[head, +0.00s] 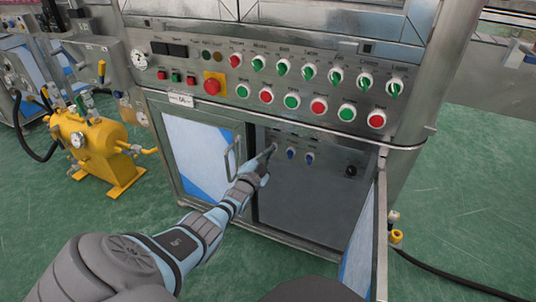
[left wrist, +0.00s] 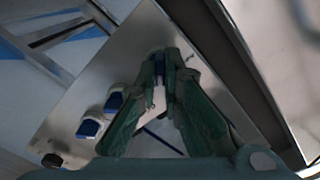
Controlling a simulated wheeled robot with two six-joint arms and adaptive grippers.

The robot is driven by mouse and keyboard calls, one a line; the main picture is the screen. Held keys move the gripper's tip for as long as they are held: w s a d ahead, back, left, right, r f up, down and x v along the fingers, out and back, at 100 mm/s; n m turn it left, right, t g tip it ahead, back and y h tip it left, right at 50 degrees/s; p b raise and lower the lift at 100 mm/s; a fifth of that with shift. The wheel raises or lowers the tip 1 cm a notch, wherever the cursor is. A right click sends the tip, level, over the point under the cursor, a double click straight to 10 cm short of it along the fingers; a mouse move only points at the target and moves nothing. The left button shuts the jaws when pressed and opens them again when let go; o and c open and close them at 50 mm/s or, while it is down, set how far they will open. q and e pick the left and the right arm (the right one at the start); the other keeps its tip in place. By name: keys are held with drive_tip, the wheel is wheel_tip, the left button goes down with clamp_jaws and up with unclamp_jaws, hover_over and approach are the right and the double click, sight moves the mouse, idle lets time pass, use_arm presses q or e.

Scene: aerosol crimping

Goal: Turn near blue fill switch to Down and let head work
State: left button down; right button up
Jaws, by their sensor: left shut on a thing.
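The grey switch panel (head: 305,195) sits inside the open lower cabinet. My left gripper (head: 269,152) reaches to its upper left and is shut on the leftmost blue switch, which the fingers mostly hide in the head view. In the left wrist view the fingertips (left wrist: 171,62) close around this blue switch, and only a little blue shows between them. Two more blue switches, the middle one (head: 290,153) and the right one (head: 309,158), stand free beside it. They also show in the left wrist view, the middle one (left wrist: 114,102) and the right one (left wrist: 88,129). Switch labels are too small to read.
An open cabinet door (head: 364,236) sticks out at the right. A left door (head: 198,150) with a handle (head: 232,158) is beside my forearm. A control panel with several coloured buttons and knobs is above. A yellow pump unit (head: 92,140) stands at the left.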

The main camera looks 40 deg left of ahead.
use_arm(q)
drive_tip(key=shift+m, duration=0.3)
drive_tip(key=c, duration=1.7)
unclamp_jaws()
drive_tip(key=v, duration=1.2)
